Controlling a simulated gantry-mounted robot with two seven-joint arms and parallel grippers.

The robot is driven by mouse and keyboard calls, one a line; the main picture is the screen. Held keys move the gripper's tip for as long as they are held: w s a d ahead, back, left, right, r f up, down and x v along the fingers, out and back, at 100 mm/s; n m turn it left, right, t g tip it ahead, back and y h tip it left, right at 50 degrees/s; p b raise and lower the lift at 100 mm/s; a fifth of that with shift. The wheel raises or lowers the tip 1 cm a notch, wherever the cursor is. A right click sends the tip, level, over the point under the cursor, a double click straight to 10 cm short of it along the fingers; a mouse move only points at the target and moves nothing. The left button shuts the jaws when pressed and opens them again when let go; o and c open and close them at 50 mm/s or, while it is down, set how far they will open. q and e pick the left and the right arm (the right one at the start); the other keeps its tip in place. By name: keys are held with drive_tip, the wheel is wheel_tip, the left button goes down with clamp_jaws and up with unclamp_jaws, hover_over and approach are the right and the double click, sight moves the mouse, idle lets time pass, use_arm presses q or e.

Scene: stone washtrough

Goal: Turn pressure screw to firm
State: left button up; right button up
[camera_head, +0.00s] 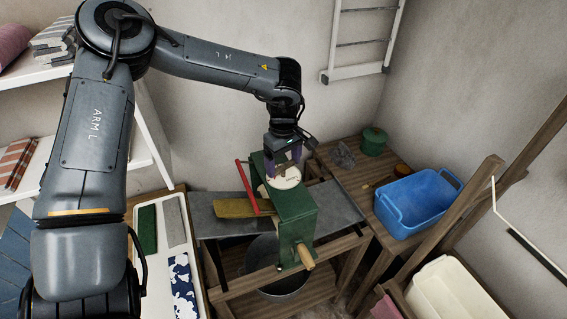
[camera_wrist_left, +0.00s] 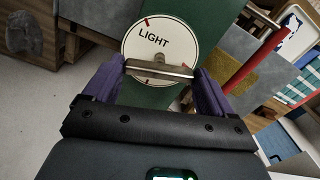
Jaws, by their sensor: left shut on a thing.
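The pressure screw has a flat metal bar handle (camera_wrist_left: 158,69) over a round white dial (camera_wrist_left: 150,38) marked "LIGHT" with red marks. The dial also shows in the head view (camera_head: 284,178), on top of the green wringer housing (camera_head: 296,212). My left gripper (camera_head: 284,168) is above the dial, and in the left wrist view its purple fingers (camera_wrist_left: 158,80) are shut on the bar's two ends. Part of the dial is hidden behind the bar and gripper. A wooden crank grip (camera_head: 306,257) sticks out from the front of the housing. My right gripper is not in view.
A red lever (camera_head: 247,188) and a yellowish board (camera_head: 240,208) are left of the housing. A metal tub (camera_head: 275,262) sits below. A blue basin (camera_head: 418,202) and green pot (camera_head: 373,141) stand on the right bench. Folded cloths lie on a left tray (camera_head: 144,215).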

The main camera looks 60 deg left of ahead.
use_arm(q)
drive_tip(key=n+b, duration=0.1)
drive_tip(key=n, duration=0.5)
drive_tip(key=shift+b, duration=0.35)
drive_tip(key=n+b, duration=0.1)
drive_tip(key=n, duration=0.5)
drive_tip(key=shift+n, duration=0.4)
drive_tip(key=n+b, duration=0.1)
drive_tip(key=n, duration=0.2)
drive_tip(key=shift+n, duration=0.3)
drive_tip(key=n, duration=0.3)
drive_tip(key=shift+n+b, duration=0.3)
drive_tip(key=shift+b, duration=0.1)
drive_tip(key=n+b, duration=0.1)
drive_tip(key=n, duration=0.5)
drive_tip(key=n+b, duration=0.2)
drive_tip(key=n, duration=0.4)
drive_tip(key=shift+n, duration=0.4)
drive_tip(key=n+b, duration=0.2)
drive_tip(key=n, duration=0.4)
drive_tip(key=n+b, duration=0.2)
drive_tip(key=n, duration=0.4)
drive_tip(key=shift+n+b, duration=0.3)
drive_tip(key=shift+b, duration=0.1)
drive_tip(key=shift+n+b, duration=0.6)
drive_tip(key=shift+n, duration=0.6)
drive_tip(key=shift+r+n+b, duration=0.1)
drive_tip(key=shift+n+b, duration=0.55)
drive_tip(key=shift+n, duration=0.85)
